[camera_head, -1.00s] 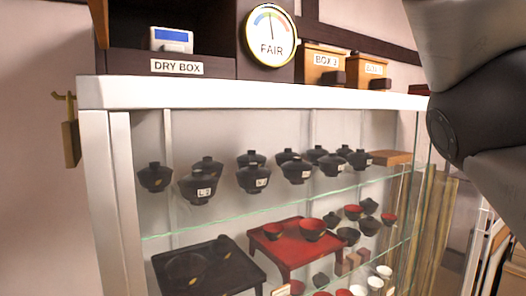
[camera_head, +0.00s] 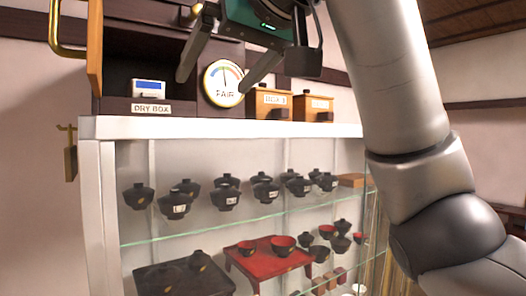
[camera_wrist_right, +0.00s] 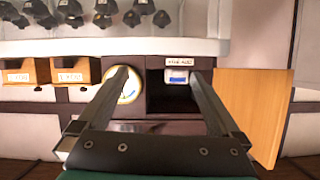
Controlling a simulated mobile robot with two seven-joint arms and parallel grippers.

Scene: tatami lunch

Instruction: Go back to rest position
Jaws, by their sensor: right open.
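My right gripper (camera_head: 214,80) hangs at the top of the head view, in front of the dark cabinet above the glass case. Its two fingers are spread apart, with nothing between them. In the right wrist view the open gripper (camera_wrist_right: 158,73) points toward the cabinet front, which appears upside down. The round dial (camera_head: 223,83) marked FAIR sits behind the fingertips in the head view. The open dry box compartment (camera_head: 165,72) lies to the left of them. My left gripper is not in view.
A glass case with a white top edge (camera_head: 230,128) holds several dark lidded bowls and a red tray table (camera_head: 268,262). An open wooden door (camera_head: 95,50) with a brass handle stands at the upper left. Labelled wooden boxes (camera_head: 271,103) sit right of the dial.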

